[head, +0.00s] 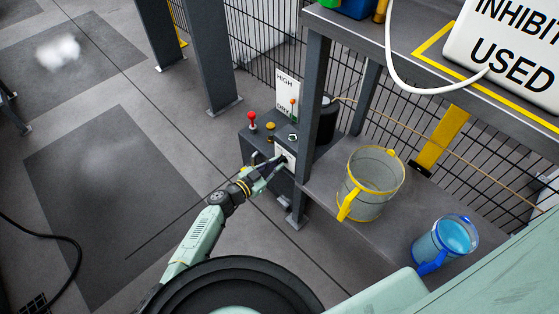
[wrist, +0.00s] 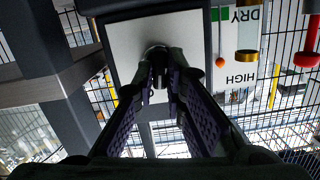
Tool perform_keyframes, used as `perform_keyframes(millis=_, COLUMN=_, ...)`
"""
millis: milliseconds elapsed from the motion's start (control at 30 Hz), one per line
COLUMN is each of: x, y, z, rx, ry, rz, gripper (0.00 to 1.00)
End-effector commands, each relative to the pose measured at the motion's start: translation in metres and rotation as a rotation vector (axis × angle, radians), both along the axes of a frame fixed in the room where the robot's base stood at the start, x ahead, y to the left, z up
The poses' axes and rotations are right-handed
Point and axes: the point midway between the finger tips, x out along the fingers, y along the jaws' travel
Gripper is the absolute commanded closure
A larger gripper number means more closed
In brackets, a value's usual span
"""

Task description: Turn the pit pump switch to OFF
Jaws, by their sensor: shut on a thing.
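The pit pump switch is on a pale square plate (head: 290,155) on the front of a dark grey control box (head: 258,146). In the wrist view the plate (wrist: 192,36) fills the upper middle, with a dark round knob (wrist: 157,50) near its centre. My gripper (head: 283,161) reaches the plate from the lower left in the head view. In the wrist view my gripper's fingers (wrist: 160,66) are closed on the knob and cover most of it. Part of a marking shows below the knob, mostly hidden by the fingers. The knob's pointing direction cannot be told.
A grey post (head: 311,110) stands close right. A clear yellow-rimmed bucket (head: 365,205) and a blue one (head: 452,238) stand on the shelf. Open floor lies left.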

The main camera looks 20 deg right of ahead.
Motion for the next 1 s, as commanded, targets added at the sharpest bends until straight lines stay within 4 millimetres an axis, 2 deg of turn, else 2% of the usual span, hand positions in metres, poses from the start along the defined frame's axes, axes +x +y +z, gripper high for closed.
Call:
perform_keyframes(millis=333, x=0.0002, y=0.0001, z=0.0000, rx=-0.021, ry=0.055, rz=0.000, gripper=1.00)
perform_keyframes(millis=600, x=0.0015, y=0.0006, z=-0.0018, rx=-0.140, ry=0.391, rz=-0.001, gripper=1.00)
perform_keyframes(millis=900, x=0.0015, y=0.0006, z=-0.0009, rx=-0.154, ry=0.422, rz=0.001, gripper=1.00)
perform_keyframes(millis=1000, x=0.0020, y=0.0008, z=-0.0028, rx=-0.185, ry=0.519, rz=-0.003, gripper=1.00)
